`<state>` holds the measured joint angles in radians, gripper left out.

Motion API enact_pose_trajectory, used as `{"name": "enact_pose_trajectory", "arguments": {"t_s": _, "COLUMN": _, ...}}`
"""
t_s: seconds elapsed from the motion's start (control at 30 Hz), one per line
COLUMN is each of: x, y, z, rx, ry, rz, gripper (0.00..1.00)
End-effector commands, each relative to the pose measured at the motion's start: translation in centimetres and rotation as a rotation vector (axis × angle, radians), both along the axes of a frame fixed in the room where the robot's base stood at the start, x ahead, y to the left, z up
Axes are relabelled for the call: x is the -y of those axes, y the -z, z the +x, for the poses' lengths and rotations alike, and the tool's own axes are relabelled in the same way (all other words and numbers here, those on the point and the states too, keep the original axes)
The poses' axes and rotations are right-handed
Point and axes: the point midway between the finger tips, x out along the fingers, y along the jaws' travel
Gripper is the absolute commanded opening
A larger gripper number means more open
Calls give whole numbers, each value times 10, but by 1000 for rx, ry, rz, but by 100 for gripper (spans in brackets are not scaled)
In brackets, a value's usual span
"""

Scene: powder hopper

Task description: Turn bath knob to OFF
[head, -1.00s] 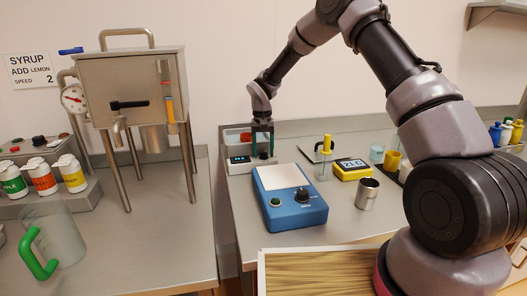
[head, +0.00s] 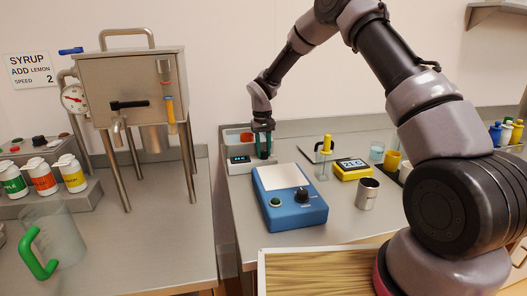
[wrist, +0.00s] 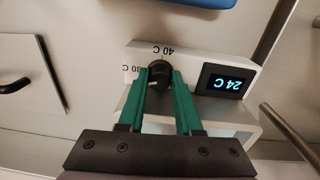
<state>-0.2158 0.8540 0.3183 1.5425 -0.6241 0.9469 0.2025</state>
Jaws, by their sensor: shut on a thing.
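The bath (head: 230,166) is a white box on the right-hand steel counter, also filling the middle of the wrist view (wrist: 189,56). Its dark display (wrist: 226,84) reads 24 C. The black bath knob (wrist: 158,70) sits left of the display, with upside-down 40 C and 80 C labels around it. My gripper (wrist: 160,78) has its green fingers closed on the knob, one on each side. It also shows in the head view (head: 264,156), upright at the bath's front. The fingers cover part of the dial; no OFF label shows, and I cannot tell the knob's setting.
A blue device (head: 291,213) with a pale plate stands just in front of the bath. A yellow 21 C display unit (head: 354,169) and a metal cup (head: 367,193) are to its right. A steel hopper (head: 133,88) stands on the left counter.

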Motion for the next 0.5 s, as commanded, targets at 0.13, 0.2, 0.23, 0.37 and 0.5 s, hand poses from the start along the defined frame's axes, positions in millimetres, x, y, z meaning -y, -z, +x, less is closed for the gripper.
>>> {"name": "enact_pose_trajectory", "arguments": {"t_s": 0.13, "x": 0, "y": 0, "z": 0, "rx": 0, "ry": -138, "rz": 0, "gripper": 0}}
{"name": "enact_pose_trajectory", "arguments": {"t_s": 0.2, "x": 0, "y": 0, "z": 0, "rx": 0, "ry": -202, "rz": 0, "gripper": 0}}
{"name": "enact_pose_trajectory", "arguments": {"t_s": 0.23, "x": 0, "y": 0, "z": -1, "rx": -1, "ry": -229, "rz": 0, "gripper": 0}}
{"name": "enact_pose_trajectory", "arguments": {"t_s": 0.37, "x": 1, "y": 0, "z": -1, "rx": -1, "ry": -338, "rz": 0, "gripper": 0}}
{"name": "enact_pose_trajectory", "arguments": {"t_s": 0.5, "x": 1, "y": 1, "z": -1, "rx": -2, "ry": -440, "rz": -1, "gripper": 0}}
